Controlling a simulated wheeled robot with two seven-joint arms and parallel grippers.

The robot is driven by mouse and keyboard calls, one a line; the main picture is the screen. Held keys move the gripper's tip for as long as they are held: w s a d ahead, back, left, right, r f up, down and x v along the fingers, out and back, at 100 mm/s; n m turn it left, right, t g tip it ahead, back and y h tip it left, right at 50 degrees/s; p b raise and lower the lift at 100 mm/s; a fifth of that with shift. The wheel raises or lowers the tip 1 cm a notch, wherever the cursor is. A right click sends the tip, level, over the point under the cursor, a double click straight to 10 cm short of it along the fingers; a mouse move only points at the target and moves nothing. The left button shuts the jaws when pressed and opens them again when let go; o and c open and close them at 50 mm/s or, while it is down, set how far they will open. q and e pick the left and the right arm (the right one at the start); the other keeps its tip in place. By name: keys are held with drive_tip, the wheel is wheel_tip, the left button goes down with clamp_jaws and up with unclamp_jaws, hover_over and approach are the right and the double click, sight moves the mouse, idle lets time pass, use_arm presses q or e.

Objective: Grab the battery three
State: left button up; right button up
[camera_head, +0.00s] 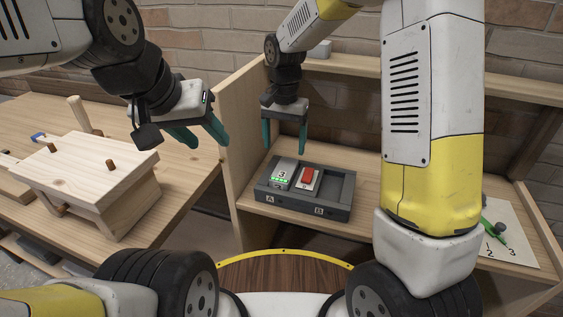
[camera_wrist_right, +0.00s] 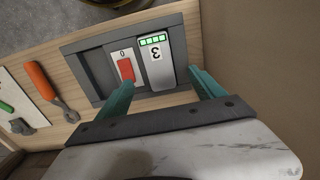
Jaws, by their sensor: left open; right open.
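Battery three (camera_head: 283,174) is a light grey block with a "3" and lit green bars. It sits in the left part of a dark grey tray (camera_head: 341,210) marked A and B, beside a red switch (camera_head: 307,177). My right gripper (camera_head: 285,148) is open, pointing down just above and behind the battery. In the right wrist view the battery (camera_wrist_right: 156,62) lies ahead of the spread teal fingers (camera_wrist_right: 160,95), with the red switch (camera_wrist_right: 125,69) next to it. No contact is visible. My left gripper (camera_head: 205,138) is open and empty over the gap beside the wooden bench.
The tray stands on a wooden shelf (camera_head: 380,165) with an upright side panel (camera_head: 238,140) on its left. An orange-handled tool (camera_wrist_right: 42,82) and a green-handled tool (camera_head: 493,230) lie right of the tray.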

sight(284, 169)
wheel_tip(284, 169, down, 8)
drive_tip(key=shift+s, duration=0.1)
idle(0.4)
clamp_jaws()
